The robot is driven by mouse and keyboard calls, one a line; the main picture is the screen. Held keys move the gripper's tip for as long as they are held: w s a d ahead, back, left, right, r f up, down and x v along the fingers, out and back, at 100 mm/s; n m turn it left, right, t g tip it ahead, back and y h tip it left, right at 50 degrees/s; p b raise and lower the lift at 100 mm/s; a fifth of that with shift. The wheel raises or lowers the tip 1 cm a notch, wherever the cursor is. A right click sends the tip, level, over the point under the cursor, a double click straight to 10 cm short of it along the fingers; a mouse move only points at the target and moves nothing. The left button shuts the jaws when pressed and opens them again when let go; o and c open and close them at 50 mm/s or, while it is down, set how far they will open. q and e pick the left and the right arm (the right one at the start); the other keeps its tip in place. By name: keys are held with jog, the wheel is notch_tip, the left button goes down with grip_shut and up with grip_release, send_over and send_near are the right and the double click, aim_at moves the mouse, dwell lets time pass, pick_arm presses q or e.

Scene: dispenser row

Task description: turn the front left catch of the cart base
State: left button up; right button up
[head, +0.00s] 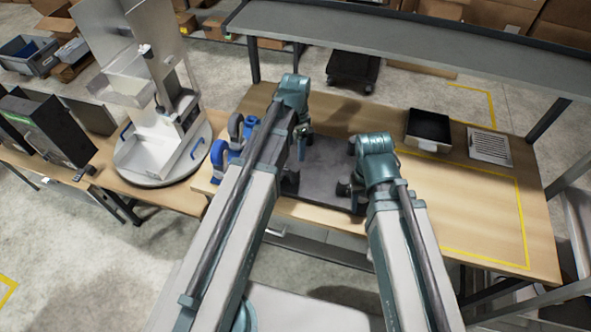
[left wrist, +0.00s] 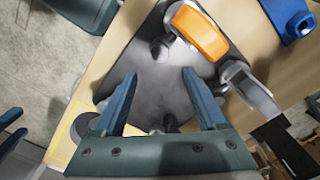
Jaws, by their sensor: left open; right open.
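The cart base (head: 325,165) is a dark plate lying on the wooden table between my arms, with dark casters at its edges. In the left wrist view the plate (left wrist: 145,90) lies below my left gripper (left wrist: 159,74), whose two blue fingers are spread with nothing between them. An orange block (left wrist: 200,30) sits at the plate's edge beyond the fingertips, apart from them; I cannot tell for sure if it is the catch. My left gripper (head: 301,132) is partly hidden by its arm in the head view. My right gripper (head: 376,148) is right of the base, its fingers hard to make out.
Blue fixtures (head: 224,155) stand at the table's left end. A round turntable (head: 135,172) with a white metal stand is further left. A black tray (head: 428,130) and a slotted grey plate (head: 490,147) lie at the right. A grey shelf (head: 400,52) spans the back.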

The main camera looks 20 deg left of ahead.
aim_at(296, 168)
pick_arm(q)
notch_tip(296, 168, down, 10)
jog(key=b, duration=0.8)
jog(key=shift+b, duration=0.4)
jog(key=shift+r, duration=0.1)
grip_shut()
